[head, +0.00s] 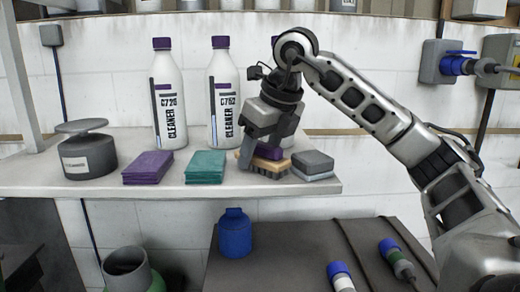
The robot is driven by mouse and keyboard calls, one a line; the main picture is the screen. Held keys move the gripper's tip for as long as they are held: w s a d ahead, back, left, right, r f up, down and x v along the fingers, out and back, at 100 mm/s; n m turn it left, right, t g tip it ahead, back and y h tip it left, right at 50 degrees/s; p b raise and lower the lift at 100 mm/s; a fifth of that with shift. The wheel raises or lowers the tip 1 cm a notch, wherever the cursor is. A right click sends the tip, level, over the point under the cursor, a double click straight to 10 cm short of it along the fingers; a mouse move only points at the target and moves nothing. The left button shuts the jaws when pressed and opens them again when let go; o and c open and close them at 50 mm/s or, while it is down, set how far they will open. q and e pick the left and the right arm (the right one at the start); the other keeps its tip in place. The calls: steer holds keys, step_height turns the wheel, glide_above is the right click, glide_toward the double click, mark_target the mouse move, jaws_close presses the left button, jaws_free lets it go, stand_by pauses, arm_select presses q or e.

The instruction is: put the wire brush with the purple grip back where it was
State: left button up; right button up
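The wire brush with the purple grip (269,153) is on the white shelf near its right end, wooden base and bristles facing down. My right gripper (258,150) reaches down over it from above, with a finger in front of the brush's left part. The gripper hides part of the grip, and I cannot tell whether the fingers are closed on it or only around it. The bristles are at or very near the shelf top. My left gripper is not in view.
A grey block (312,163) sits close to the brush's right. A teal pad (206,166) and a purple pad (148,167) lie to its left. Several cleaner bottles (168,100) stand behind. A grey scale-like pot (86,152) stands at the left of the shelf (110,188).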

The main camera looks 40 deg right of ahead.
steer(key=shift+r, duration=0.2)
steer(key=p+v, duration=0.2)
steer(key=v, duration=0.7)
steer(key=shift+r, duration=0.3)
steer(key=shift+s+r, duration=0.3)
steer(key=shift+r, duration=0.2)
steer(key=shift+s+r, duration=0.25)
steer(key=shift+r, duration=0.3)
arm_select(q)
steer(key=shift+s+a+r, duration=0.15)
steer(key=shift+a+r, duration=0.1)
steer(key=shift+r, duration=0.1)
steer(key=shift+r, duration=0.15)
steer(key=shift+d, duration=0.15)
